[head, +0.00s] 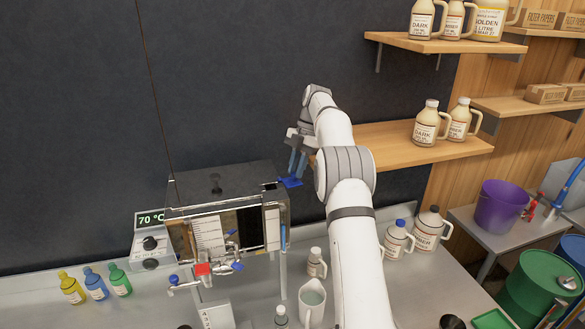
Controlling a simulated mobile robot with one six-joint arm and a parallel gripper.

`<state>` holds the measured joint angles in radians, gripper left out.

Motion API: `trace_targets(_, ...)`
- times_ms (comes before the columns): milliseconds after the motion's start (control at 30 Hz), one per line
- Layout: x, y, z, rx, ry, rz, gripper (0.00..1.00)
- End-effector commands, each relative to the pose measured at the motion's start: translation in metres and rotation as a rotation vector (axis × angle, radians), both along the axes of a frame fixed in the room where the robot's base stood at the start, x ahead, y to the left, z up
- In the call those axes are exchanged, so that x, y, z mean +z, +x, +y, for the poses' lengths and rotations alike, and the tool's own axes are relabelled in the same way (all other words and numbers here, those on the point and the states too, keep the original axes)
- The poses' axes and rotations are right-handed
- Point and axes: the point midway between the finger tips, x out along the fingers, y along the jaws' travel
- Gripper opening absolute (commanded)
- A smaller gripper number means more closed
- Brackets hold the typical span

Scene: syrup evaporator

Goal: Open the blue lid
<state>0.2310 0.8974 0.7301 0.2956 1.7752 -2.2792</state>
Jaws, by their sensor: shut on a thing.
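A small blue lid (290,183) shows at the tips of my gripper (295,174), by the top right corner of the clear-walled evaporator box (274,203). My gripper points down from the wall side, and its two fingers are shut on the blue lid. The lid looks tilted. Whether it still touches the box is too small to tell. My arm hides the area right of the gripper.
A 70 °C display (150,219) stands left of the box. Small yellow, blue and green bottles (95,285) stand further left. A small bottle (316,264), a clear pitcher (311,304) and jugs (397,241) stand around my arm. A wooden shelf (385,146) is behind it.

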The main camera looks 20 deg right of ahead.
Motion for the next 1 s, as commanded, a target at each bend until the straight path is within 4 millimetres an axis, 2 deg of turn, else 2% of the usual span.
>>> trace_targets(500, 0.0006, 0.0012, -0.0010, 0.014, -0.001, -0.002, 0.00)
trace_targets(533, 0.0005, 0.0012, -0.0009, 0.014, -0.001, -0.002, 0.21)
trace_targets(600, 0.0006, 0.0012, -0.0010, 0.014, -0.001, -0.002, 0.26)
trace_targets(800, 0.0003, 0.0010, -0.0010, 0.015, -0.001, -0.001, 0.41)
trace_targets(1000, 0.0006, 0.0008, -0.0009, 0.013, -0.002, -0.001, 0.41)
